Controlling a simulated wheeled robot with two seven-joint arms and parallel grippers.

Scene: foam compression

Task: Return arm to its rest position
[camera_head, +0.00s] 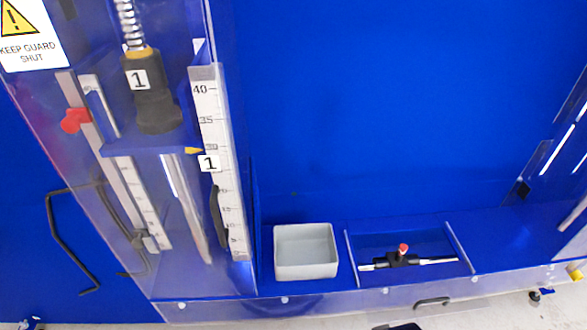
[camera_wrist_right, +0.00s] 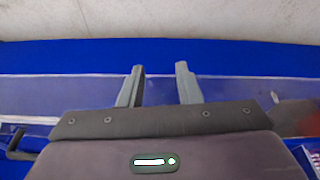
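My right gripper (camera_wrist_right: 160,70) shows in the right wrist view with its two grey fingers apart and nothing between them. Beyond the fingers are a clear panel edge, a blue strip and a pale floor. In the head view neither gripper can be made out. A small dark shape (camera_head: 398,327) is cut off at the bottom edge there, and I cannot tell what it is. My left gripper is in neither view.
The blue machine has a clear guard at left, around a spring-topped black plunger (camera_head: 151,95) and a ruler scale (camera_head: 217,160). A grey-white open bin (camera_head: 305,251) and a black tool with a red knob (camera_head: 403,259) sit on the blue ledge. A black handle (camera_head: 432,301) is on the front panel.

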